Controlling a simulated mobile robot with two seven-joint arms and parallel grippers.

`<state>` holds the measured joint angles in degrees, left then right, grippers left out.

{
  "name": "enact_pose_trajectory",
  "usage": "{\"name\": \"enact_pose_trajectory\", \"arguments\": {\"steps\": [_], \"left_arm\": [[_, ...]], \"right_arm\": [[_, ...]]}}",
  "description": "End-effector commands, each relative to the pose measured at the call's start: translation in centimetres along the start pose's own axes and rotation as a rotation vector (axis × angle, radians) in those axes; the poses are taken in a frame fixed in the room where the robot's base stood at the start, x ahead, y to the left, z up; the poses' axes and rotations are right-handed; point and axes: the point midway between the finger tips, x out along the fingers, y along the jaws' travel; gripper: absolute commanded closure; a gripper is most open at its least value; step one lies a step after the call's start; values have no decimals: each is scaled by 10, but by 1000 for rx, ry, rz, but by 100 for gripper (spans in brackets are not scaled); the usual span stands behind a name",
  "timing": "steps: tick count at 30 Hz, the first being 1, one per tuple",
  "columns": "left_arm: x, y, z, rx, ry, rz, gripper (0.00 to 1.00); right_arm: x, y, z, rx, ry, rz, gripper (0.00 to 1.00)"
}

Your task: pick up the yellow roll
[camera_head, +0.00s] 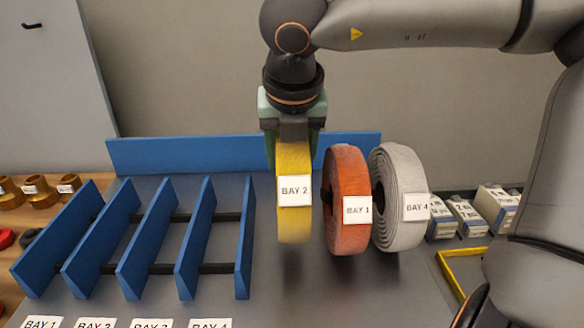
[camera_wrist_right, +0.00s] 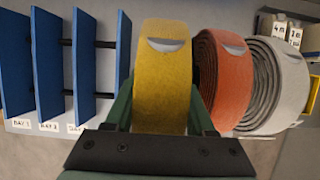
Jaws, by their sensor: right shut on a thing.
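The yellow roll (camera_head: 294,215) stands upright with a "BAY 2" label on its front. My right gripper (camera_head: 292,140) comes from above and is shut on the upper part of the yellow roll. A shadow lies below the roll, and it seems to hang a little above the grey surface. In the right wrist view the yellow roll (camera_wrist_right: 163,80) fills the space between the green fingers (camera_wrist_right: 160,112). My left gripper is not in view.
A red-orange roll (camera_head: 345,232) labelled "BAY 1" and a grey roll (camera_head: 390,235) labelled "BAY 4" stand close on the right. A blue divider rack (camera_head: 133,240) stands left. Small boxes (camera_head: 497,205) and a yellow frame (camera_head: 450,268) are farther right.

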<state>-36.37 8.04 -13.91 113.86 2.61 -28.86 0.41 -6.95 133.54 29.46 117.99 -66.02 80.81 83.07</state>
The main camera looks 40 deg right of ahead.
Motion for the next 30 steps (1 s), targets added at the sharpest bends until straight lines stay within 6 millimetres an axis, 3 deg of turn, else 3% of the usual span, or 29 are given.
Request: {"name": "enact_pose_trajectory", "arguments": {"steps": [7, 15, 21, 30], "left_arm": [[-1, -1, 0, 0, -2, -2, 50], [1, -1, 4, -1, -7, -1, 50], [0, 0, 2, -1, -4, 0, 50], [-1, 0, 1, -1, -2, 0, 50]], "right_arm": [[-63, 9, -16, 1, -13, 5, 100], [-104, 20, -60, -1, -8, 4, 100], [-120, 24, -75, 1, -2, 4, 100], [-128, 25, -82, 2, -4, 4, 100]]}}
